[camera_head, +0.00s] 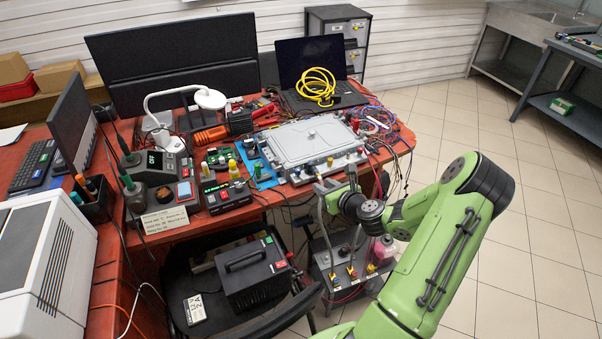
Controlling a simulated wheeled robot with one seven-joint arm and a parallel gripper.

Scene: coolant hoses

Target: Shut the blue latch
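The grey metal housing (318,147) lies on the red workbench, with several small fittings along its front edge. My green arm reaches in from the lower right. My gripper (324,187) is at the front right edge of the housing, close to its fittings; its fingers are too small to tell open from shut. A grey coolant unit (322,284) stands below the bench edge, with small coloured fittings on it. I cannot tell whether this is the blue latch, or whether any latch is open.
A yellow coiled cable (317,86) lies on the laptop behind the housing. Loose coloured wires (373,121) crowd its right side. A black power supply (254,272) sits below the bench front. The tiled floor (535,220) at right is clear.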

